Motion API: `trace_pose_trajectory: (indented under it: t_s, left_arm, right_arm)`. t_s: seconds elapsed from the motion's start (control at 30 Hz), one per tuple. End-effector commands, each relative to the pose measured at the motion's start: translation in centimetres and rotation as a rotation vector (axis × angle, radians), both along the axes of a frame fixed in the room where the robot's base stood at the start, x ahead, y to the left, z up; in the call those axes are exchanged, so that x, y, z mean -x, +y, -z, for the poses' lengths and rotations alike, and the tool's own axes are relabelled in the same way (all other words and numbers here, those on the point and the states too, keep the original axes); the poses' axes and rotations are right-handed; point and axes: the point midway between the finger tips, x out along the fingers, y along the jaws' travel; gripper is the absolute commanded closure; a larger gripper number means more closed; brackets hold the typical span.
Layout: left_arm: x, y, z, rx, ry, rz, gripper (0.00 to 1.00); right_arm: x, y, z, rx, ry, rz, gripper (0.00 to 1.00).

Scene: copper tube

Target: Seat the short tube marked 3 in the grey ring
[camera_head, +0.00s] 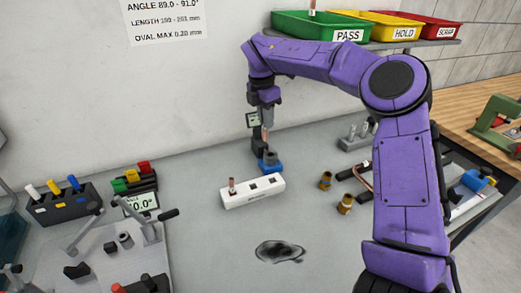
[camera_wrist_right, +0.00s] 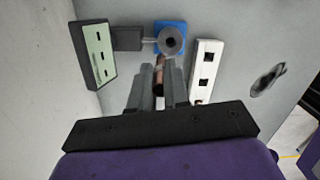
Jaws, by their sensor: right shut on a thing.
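My right gripper (camera_head: 267,118) points down near the back wall and is shut on a short copper tube (camera_head: 265,138). In the right wrist view the tube (camera_wrist_right: 158,88) sits between the fingers (camera_wrist_right: 158,78); no number is readable on it. The grey ring (camera_head: 271,156) stands on a blue base (camera_head: 270,167) just below the gripper. In the right wrist view the ring (camera_wrist_right: 170,41) is just beyond the tube's lower end, slightly right. I cannot tell whether they touch. My left gripper is not in view.
A white slotted block (camera_head: 262,191) stands in front of the blue base, with a copper tube (camera_head: 232,185) upright at its left end. A gauge display (camera_wrist_right: 97,56) is beside the ring. Brass fittings (camera_head: 326,180) stand to the right. A dark stain (camera_head: 279,252) marks the open bench in front.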

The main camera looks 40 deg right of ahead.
Motion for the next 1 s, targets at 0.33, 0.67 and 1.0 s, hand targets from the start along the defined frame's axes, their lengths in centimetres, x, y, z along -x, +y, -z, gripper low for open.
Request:
trace_pose_trajectory:
  t_s: [0.33, 0.67, 1.0]
  left_arm:
    - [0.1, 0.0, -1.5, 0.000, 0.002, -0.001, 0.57]
    - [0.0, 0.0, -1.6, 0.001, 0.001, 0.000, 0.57]
    - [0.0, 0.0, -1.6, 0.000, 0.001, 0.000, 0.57]
  right_arm:
    - [0.8, -1.0, 6.7, -0.005, 0.008, 0.017, 1.00]
    - [0.5, -0.7, 8.9, -0.005, 0.009, 0.012, 1.00]
    - [0.5, -0.8, 8.6, -0.003, 0.004, 0.012, 0.59]
